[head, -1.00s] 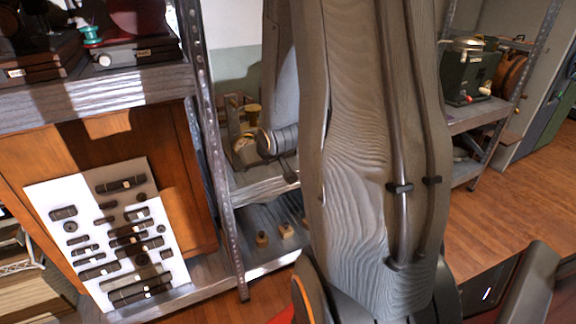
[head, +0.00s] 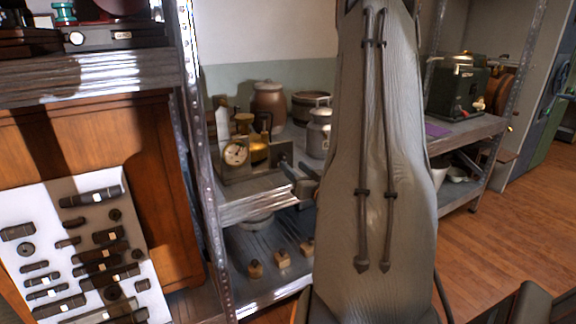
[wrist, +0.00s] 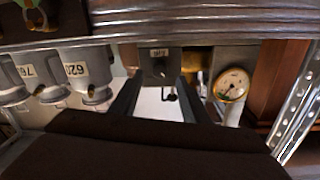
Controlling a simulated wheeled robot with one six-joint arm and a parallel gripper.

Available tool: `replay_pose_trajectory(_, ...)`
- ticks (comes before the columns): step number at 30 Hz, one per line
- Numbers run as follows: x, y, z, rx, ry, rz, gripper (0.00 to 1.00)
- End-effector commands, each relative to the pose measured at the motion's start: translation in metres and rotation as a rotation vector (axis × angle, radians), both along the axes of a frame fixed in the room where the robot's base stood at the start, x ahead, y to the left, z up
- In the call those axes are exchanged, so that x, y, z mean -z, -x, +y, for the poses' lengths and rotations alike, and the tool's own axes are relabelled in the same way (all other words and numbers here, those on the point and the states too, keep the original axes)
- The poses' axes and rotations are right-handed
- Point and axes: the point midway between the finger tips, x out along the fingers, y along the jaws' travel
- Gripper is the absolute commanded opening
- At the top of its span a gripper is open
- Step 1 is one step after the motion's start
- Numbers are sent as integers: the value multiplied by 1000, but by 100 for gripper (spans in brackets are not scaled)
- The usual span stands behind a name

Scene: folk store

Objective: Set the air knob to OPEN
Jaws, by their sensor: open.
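A dark knob (wrist: 159,70) sits on the front of a grey box, under a small label (wrist: 159,53) that is too small to read surely, in the wrist view. The knob's setting cannot be told. My gripper (wrist: 158,95) is open and empty, its two fingers pointing at the box, one on each side of the knob in the picture. Contact cannot be made out. In the head view the box (head: 250,172) with a round gauge (head: 236,154) stands on the shelf. My gripper (head: 301,181) is by its right side, partly behind my arm. The knob is hidden there.
The wrist picture looks upside down. The gauge (wrist: 231,85) and grey numbered cans (wrist: 88,70) flank the box. In the head view, a brown jar (head: 269,103) and a milk can (head: 319,135) stand behind. A metal shelf post (head: 199,150) is at the left.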

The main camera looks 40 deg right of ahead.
Motion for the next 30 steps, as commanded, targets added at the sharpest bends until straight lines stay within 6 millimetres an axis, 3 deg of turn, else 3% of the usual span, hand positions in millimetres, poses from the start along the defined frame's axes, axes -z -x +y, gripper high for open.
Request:
replay_pose_trajectory(9,0,-41,-11,-1,2,1,42)
replay_pose_trajectory(20,0,-47,-13,1,-1,2,42)
replay_pose_trajectory(27,0,-47,-13,1,-1,2,5)
replay_pose_trajectory(30,0,-47,-13,1,-1,2,1)
